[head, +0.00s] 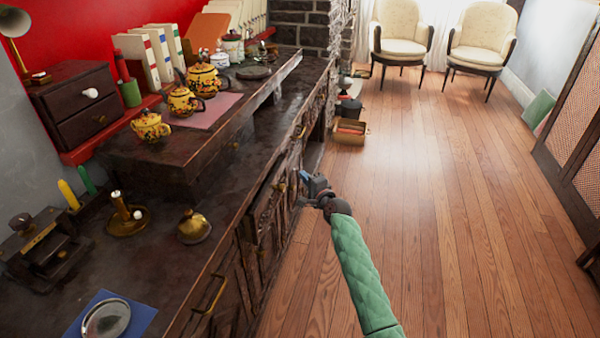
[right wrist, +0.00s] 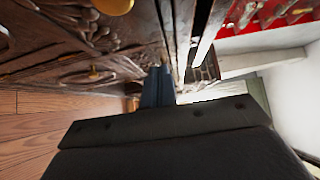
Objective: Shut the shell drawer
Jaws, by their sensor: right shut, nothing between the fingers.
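A dark carved drawer front (head: 264,208) with a brass knob (head: 280,187) is on the sideboard's aisle side and appears to stand out a little from the cabinet. I cannot make out a shell shape on it. My right gripper (head: 306,177) is shut and empty, just to the right of this front. In the right wrist view, my closed fingers (right wrist: 157,86) point along the carved woodwork (right wrist: 70,45), close beside a dark panel edge. I cannot tell whether they touch it. My left gripper is not in view.
The dark sideboard (head: 165,225) carries yellow teapots (head: 184,101), a brass candlestick (head: 124,214) and a silver dish (head: 106,319) on a blue cloth. A brass handle (head: 212,294) juts from its near front. The wooden floor (head: 450,220) to the right is clear.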

